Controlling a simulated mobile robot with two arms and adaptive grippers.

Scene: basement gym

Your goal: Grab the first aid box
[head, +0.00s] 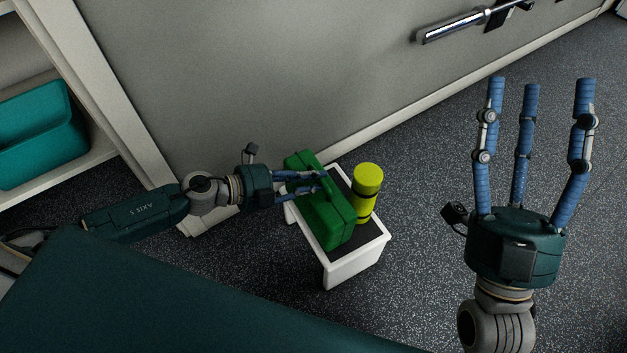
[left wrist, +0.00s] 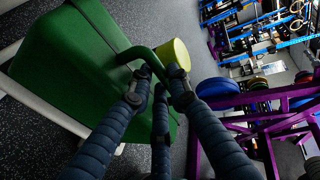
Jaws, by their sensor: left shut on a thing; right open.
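A yellow-green cylinder (head: 368,180) stands on the stool right beside the box; its end shows in the left wrist view (left wrist: 174,54). A teal bin (head: 40,130) sits on a shelf at the left. A chrome bar (head: 453,27) is on the wall. Speckled floor at the right is clear.

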